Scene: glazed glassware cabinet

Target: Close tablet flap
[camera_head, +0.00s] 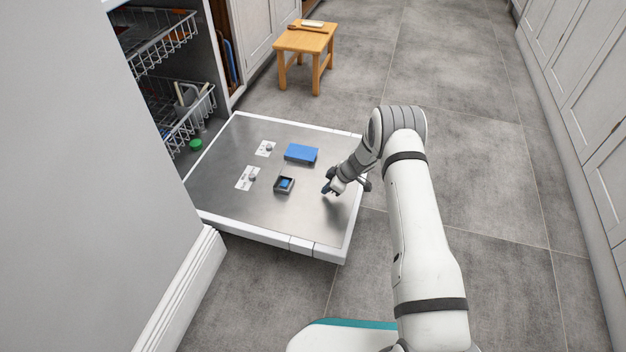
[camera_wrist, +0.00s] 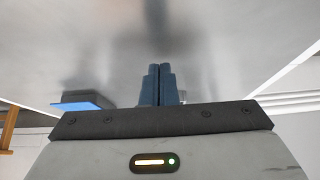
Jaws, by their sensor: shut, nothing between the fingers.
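The inside of a lowered appliance door (camera_head: 229,168) faces up. A small dark square compartment (camera_head: 277,190) on it is uncovered, with a blue tablet (camera_head: 285,183) inside. Behind it is a blue rectangular panel (camera_head: 301,152), which looks like the raised flap; its hinge cannot be made out. In the wrist view, a blue face (camera_wrist: 80,106) with a dark grey body beside it shows at the left. My gripper (camera_head: 328,188) is low over the metal, right of the compartment and apart from it. Its dark fingers (camera_wrist: 157,84) are shut and empty.
Two small dials on white plates (camera_head: 266,148) (camera_head: 248,177) lie left of the compartment. Wire racks (camera_head: 189,118) sit inside the appliance. A wooden stool (camera_head: 306,42) stands at the back. The door's right side near my gripper is clear.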

